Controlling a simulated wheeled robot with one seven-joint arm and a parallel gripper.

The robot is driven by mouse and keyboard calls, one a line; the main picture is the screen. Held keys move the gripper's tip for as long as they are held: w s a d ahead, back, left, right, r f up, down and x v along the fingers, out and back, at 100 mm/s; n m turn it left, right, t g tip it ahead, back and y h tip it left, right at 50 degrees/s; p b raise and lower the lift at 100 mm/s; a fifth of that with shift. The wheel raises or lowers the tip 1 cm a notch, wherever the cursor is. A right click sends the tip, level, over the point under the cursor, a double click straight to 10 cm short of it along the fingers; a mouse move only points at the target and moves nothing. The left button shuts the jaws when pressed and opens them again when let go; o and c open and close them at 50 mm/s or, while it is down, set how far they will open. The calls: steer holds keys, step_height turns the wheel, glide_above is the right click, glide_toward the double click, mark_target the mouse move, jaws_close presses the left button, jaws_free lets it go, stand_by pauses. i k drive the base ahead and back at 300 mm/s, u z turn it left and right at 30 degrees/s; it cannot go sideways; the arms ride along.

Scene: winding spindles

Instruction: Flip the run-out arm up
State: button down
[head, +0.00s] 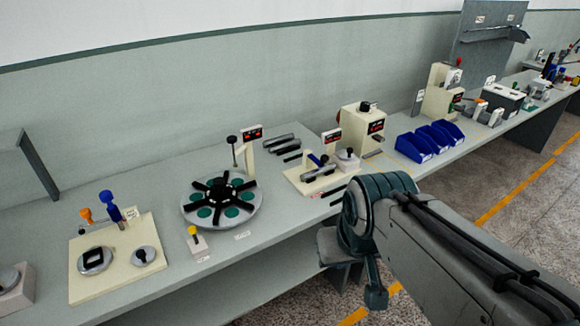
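No part can be picked out with certainty as the run-out arm. One candidate is a small blue lever (316,159) on the cream fixture (292,178) at the middle of the bench, leaning over a metal cylinder (319,173). A small display (332,138) stands behind it. My arm comes in from the lower right and bends in front of the bench edge. A dark finger-like part (375,296) hangs below the bend, apart from the fixture. The rest of my gripper is hidden, so its opening and any held thing cannot be seen.
A round turntable (249,210) with green pads and a cream plate (80,288) with blue and orange handles stand left on the bench. Blue bins (414,147) and a cream machine (352,124) stand to the right. A wall closes the back; floor lies in front.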

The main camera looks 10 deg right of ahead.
mark_target(324, 158)
steer(key=i, duration=0.95)
steer(key=z, duration=0.4)
